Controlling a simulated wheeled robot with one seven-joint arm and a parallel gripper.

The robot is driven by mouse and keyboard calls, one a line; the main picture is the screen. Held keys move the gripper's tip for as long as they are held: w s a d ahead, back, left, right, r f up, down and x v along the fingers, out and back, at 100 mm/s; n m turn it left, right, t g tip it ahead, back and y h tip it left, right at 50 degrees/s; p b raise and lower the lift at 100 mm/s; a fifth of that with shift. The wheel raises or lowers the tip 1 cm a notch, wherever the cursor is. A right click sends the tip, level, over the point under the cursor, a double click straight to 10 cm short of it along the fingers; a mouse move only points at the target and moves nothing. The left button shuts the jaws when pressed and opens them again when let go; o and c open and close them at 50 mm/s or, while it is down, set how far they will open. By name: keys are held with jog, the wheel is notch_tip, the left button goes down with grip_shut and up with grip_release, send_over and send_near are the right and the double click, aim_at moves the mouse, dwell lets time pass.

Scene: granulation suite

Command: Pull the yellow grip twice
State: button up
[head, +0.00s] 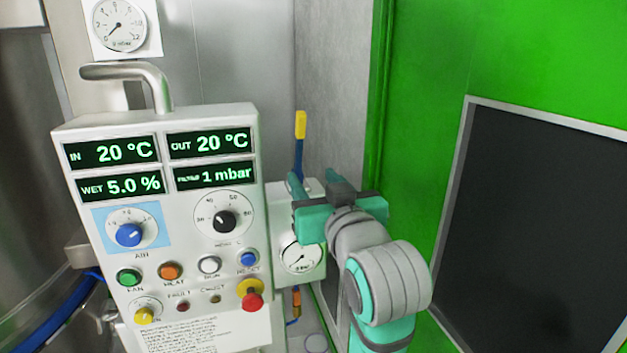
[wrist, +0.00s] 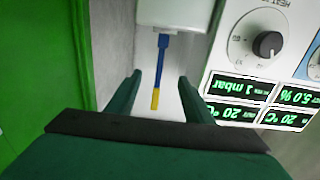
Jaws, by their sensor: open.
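The yellow grip (head: 300,124) is the top end of a blue lever that stands upright behind the right edge of the control panel in the head view. In the wrist view the yellow grip (wrist: 155,98) hangs at the end of the blue lever (wrist: 160,60), in line with the gap between my fingers. My gripper (head: 306,186) is open, with teal fingers, in front of and below the grip in the head view. In the wrist view my open gripper (wrist: 158,82) has a finger on each side of the grip, with no contact visible.
The control panel (head: 172,250) with displays, knobs and buttons stands left of my gripper. A white box with a pressure gauge (head: 300,257) sits below the lever. A green wall (head: 430,60) with a dark window (head: 545,230) is close on the right.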

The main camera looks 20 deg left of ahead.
jog(key=v, duration=0.8)
jog(key=shift+f, duration=0.1)
jog(key=w+d+f+m+t+h, duration=0.1)
jog(key=w+d+f+m, duration=0.15)
jog(key=f, duration=0.75)
jog(key=w+d+f+m+h, duration=0.1)
jog(key=w+f+m+h, duration=0.15)
jog(key=f, duration=0.65)
jog(key=s+d+f+m+h, duration=0.2)
jog(key=s+f, duration=0.1)
jog(key=f, duration=0.6)
jog(key=s+d+f+m+h, duration=0.1)
jog(key=s+d+f, duration=0.25)
jog(key=f, duration=0.55)
jog(key=s+d+f+h, duration=0.2)
jog(key=s+f+h, duration=0.1)
jog(key=s+f, duration=1)
jog(key=s+n, duration=0.1)
jog(key=s, duration=1.8)
jog(key=shift+d+f+g, duration=0.2)
jog(key=shift+d+g, duration=0.1)
jog(key=shift+d, duration=0.15)
